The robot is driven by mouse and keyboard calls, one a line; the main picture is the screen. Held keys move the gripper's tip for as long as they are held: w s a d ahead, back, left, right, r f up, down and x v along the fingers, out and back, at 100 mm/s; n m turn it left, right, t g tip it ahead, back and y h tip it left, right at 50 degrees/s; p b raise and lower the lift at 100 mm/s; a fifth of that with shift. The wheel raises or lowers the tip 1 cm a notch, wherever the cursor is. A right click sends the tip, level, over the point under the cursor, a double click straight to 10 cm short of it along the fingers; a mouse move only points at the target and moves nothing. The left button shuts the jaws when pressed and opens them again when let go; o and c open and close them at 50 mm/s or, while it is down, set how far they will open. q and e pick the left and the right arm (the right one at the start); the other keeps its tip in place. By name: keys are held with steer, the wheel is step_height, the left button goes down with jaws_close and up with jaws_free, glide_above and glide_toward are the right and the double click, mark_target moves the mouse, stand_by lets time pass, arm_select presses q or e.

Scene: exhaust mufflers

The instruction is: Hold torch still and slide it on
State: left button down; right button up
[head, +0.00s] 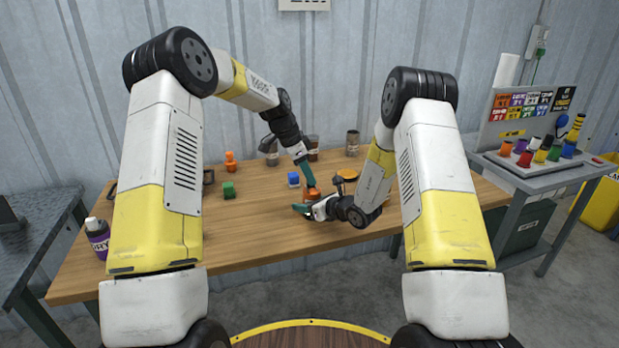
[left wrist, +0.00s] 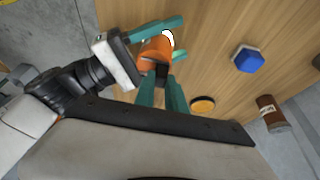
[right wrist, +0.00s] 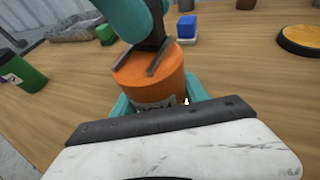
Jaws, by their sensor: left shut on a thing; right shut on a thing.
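The orange torch (head: 313,193) is above the wooden table, between both grippers. In the left wrist view the torch (left wrist: 152,52) has a white oval at one end and a black piece (left wrist: 161,73) at its side. My right gripper (head: 304,208) is shut around the orange body, its teal fingers on either side. My left gripper (head: 308,181) comes down from above and is shut on the black piece. In the right wrist view the torch (right wrist: 150,78) shows a printed label, partly hidden by my right gripper. Contact between the left fingertips and the black piece is hard to make out.
On the wooden table (head: 255,225) are a blue block (head: 293,179), a green block (head: 229,190), an orange item (head: 230,161), a yellow-orange disc (left wrist: 203,104) and several cans (head: 352,143). The front middle is clear.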

arm_select(q)
steer(key=shift+w+a, duration=0.1)
steer(key=c, duration=1.4)
jaws_free()
steer(key=shift+o, duration=0.2)
steer(key=v, duration=1.2)
arm_select(e)
steer(key=o, duration=1.6)
steer(key=shift+c, duration=0.2)
